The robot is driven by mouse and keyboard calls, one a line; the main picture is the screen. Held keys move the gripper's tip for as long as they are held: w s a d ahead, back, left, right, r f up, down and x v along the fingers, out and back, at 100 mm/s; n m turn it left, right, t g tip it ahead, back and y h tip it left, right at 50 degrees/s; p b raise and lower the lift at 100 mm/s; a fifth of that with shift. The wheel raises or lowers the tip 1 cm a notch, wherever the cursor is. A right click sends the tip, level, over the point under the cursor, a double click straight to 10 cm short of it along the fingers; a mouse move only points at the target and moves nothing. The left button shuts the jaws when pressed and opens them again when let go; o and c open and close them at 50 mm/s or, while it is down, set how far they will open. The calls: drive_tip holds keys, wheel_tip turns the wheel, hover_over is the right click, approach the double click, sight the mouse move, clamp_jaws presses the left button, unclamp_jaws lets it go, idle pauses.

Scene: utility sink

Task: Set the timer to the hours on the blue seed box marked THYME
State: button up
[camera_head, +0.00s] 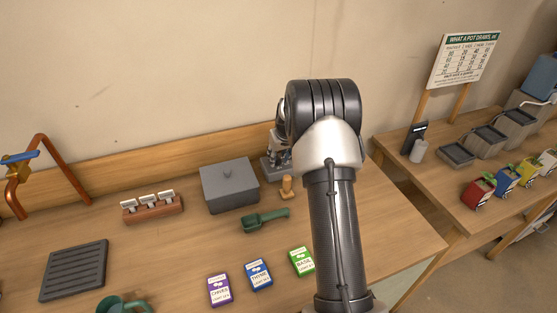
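The blue seed box (258,275) marked THYME lies on the wooden bench, between a purple box (220,290) marked CHIVES and a green box (301,262) marked BASIL. Its smaller print, with any hours, is too small to read. My arm rises in front of the bench's right part. My gripper is mostly hidden behind my arm's dark upper joint, and its fingers cannot be made out. A grey device (271,170) stands at the bench's back, partly hidden by my arm. I cannot tell whether it is the timer.
A grey lidded box (229,186), green scoop (265,220), small wooden stamp-like piece (288,187), label rack (152,207), slatted tray (75,270) and green mug (122,304) occupy the bench. The right table (440,185) holds a dark upright device (414,136), trays and coloured pots.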

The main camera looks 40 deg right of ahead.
drive_tip(key=shift+w+f, duration=0.15)
drive_tip(key=shift+f, duration=0.25)
clamp_jaws()
